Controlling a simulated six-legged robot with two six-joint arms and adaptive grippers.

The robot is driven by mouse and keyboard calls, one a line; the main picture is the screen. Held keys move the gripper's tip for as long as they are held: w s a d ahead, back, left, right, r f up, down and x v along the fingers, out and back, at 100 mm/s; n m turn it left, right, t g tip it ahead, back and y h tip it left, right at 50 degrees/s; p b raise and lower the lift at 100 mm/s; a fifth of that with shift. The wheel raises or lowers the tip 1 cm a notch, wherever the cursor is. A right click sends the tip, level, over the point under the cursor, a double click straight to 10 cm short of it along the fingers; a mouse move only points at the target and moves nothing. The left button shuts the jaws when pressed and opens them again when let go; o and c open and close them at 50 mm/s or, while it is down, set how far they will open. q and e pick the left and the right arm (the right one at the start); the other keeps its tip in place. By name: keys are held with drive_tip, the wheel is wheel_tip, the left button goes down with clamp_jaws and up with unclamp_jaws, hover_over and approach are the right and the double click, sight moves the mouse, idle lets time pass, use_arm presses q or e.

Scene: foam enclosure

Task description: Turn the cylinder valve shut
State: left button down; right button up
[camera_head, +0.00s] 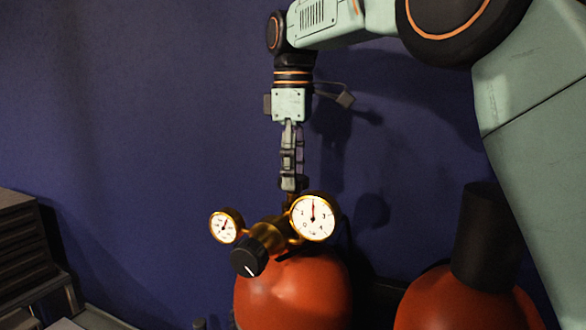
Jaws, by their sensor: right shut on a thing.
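A red-orange gas cylinder (290,293) stands at the lower middle of the head view. A brass valve and regulator body (270,236) sits on top of it, with a black knob (249,257) bearing a white mark in front. Two round gauges flank the body: a larger right gauge (312,216) and a smaller left gauge (226,225). My right gripper (292,186) points straight down just behind the larger gauge, shut at the top of the valve. What its fingertips grip is partly hidden by the gauge. My left gripper is not in view.
A second red-orange cylinder (450,302) with a black cap (486,238) stands at the right, beneath my right arm. A dark blue wall (130,130) is close behind. A dark slatted unit (30,255) is at the lower left.

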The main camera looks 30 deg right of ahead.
drive_tip(key=shift+c, duration=0.5)
drive_tip(key=shift+m, duration=0.4)
drive_tip(key=m, duration=0.4)
drive_tip(key=shift+m, duration=0.4)
drive_tip(key=m, duration=1)
drive_tip(key=shift+r+m, duration=0.1)
drive_tip(key=shift+m, duration=0.3)
drive_tip(key=m, duration=0.5)
drive_tip(key=shift+m, duration=0.3)
